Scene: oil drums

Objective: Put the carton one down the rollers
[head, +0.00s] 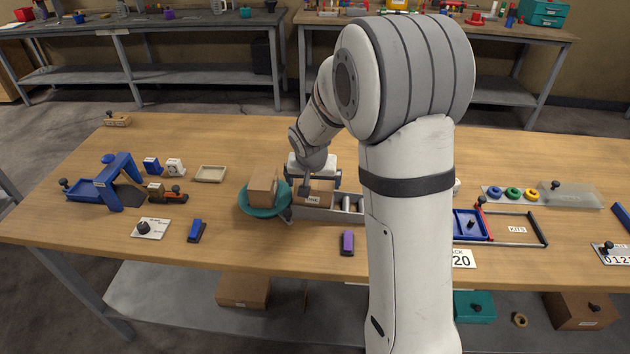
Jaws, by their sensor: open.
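A brown carton (314,199) with a white label, which seems to read ONE, sits at the left end of a grey roller track (346,203). A few rollers show to the right of the carton, and my arm hides the track's far right part. My gripper (305,189) is open and points down right at the carton, with a dark finger in front of its left part. I cannot tell whether it touches the carton. A second brown carton (262,187) stands on a round teal turntable (265,211) just left of the track.
A beige tray (210,174), a blue stapler-like tool (196,231) and a blue arch-shaped stand (119,172) lie to the left. A purple-topped tool (347,242) lies in front of the track. A blue tray (469,225) is right of my arm. The table's front left is mostly clear.

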